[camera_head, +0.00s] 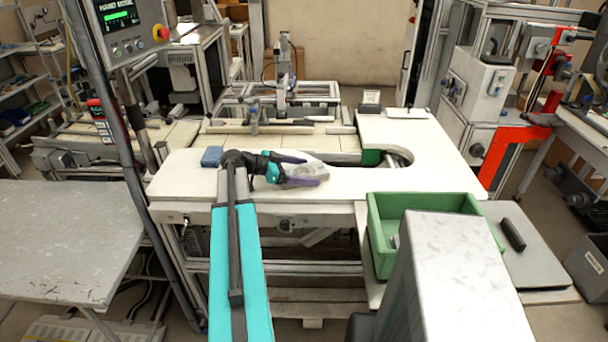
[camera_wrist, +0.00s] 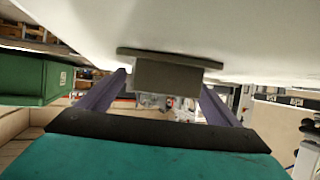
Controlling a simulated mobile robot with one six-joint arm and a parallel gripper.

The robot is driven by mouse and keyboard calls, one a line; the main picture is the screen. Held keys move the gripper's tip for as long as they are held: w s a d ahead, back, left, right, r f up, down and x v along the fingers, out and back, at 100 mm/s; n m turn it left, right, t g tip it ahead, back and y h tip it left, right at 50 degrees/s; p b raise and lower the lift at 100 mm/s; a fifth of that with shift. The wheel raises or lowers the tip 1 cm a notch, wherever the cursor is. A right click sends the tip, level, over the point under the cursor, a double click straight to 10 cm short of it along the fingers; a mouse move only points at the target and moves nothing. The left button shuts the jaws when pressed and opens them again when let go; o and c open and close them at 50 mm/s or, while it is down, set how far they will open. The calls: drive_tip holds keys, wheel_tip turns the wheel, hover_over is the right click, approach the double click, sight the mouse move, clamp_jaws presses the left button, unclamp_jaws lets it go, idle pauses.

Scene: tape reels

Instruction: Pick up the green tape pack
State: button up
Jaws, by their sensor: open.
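A small dark green block (camera_head: 371,157), which looks like the green tape pack, sits at the dark channel in the white worktop, right of my gripper. My gripper (camera_head: 310,171) is low over the worktop, pointing right, its two purple fingers spread. A pale grey piece (camera_head: 308,170) lies at the fingers in the head view. The wrist view shows a grey block with a wider flange (camera_wrist: 165,73) beyond and between the fingers; I cannot tell whether they touch it. A green box with a small label (camera_wrist: 35,80) is at the left there; which green thing it is, I cannot tell.
The white worktop (camera_head: 430,178) is mostly clear around my gripper. A blue block (camera_head: 212,156) lies behind it at the left. A green crate (camera_head: 376,225) stands at the front right, with a dark cylinder (camera_head: 512,234) beside it. A rail fixture (camera_head: 265,125) is behind.

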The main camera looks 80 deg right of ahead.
sight(304, 170)
drive_tip(key=c, duration=1.2)
drive_tip(key=shift+r, duration=0.15)
drive_tip(key=shift+r+b, duration=1)
drive_tip(key=shift+r, duration=0.6)
drive_tip(key=s+a+b, duration=0.1)
drive_tip(key=s+a, duration=0.1)
drive_tip(key=a, duration=0.1)
drive_tip(key=s+a+b, duration=0.2)
drive_tip(key=s+a, duration=0.1)
drive_tip(key=a, duration=0.1)
drive_tip(key=s+a+r+b, duration=0.1)
drive_tip(key=s+a+b, duration=0.1)
drive_tip(key=a, duration=0.2)
drive_tip(key=shift+s, duration=0.3)
drive_tip(key=shift+b, duration=0.65)
drive_tip(key=b, duration=0.5)
drive_tip(key=shift+s+a, duration=0.25)
drive_tip(key=shift+s, duration=0.05)
drive_tip(key=a+b, duration=0.1)
drive_tip(key=b, duration=0.4)
drive_tip(key=shift+s, duration=0.25)
